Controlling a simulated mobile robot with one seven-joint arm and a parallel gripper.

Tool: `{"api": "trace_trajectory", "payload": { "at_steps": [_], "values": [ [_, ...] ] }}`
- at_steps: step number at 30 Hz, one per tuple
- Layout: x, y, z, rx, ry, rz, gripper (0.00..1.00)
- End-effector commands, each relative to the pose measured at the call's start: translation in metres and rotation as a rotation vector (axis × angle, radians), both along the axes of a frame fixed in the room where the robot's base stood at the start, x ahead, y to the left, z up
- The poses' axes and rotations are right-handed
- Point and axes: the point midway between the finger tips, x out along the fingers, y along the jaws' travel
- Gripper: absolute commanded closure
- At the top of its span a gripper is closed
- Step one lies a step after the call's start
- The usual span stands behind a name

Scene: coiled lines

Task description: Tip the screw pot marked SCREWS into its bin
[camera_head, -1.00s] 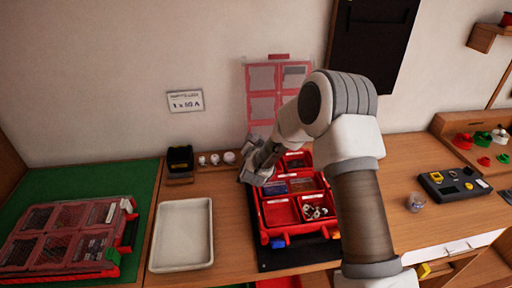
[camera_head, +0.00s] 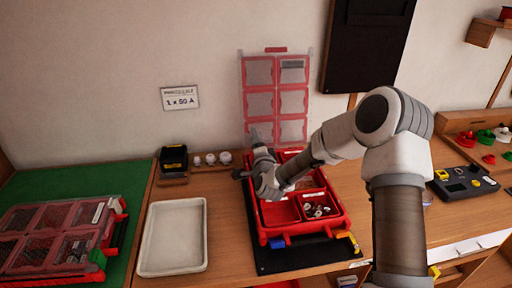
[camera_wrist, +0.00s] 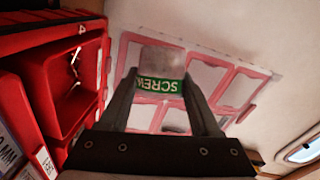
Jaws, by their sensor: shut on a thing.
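In the wrist view my gripper (camera_wrist: 165,112) is shut on the screw pot (camera_wrist: 160,62), a pale, see-through-looking pot. In the head view my gripper (camera_head: 262,172) is above the back left part of the open red case (camera_head: 345,215); the pot is hard to make out there. The case's front left compartment (camera_head: 280,212) looks empty; the front right one holds small metal parts (camera_head: 318,210).
The case's clear lid (camera_head: 276,95) stands open behind it against the wall. A white tray (camera_head: 172,238) and a closed red case (camera_head: 62,240) are to the left. A black bin (camera_head: 173,160) and several white knobs sit behind the tray. A dark control box (camera_head: 462,186) is right.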

Motion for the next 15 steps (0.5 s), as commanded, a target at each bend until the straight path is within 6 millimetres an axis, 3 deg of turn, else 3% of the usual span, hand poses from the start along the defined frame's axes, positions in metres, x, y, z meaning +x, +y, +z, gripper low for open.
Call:
{"api": "trace_trajectory", "payload": {
  "at_steps": [15],
  "values": [
    [-0.001,-0.0056,-0.0013,0.184,-0.039,0.0,0.92]
  ]
}}
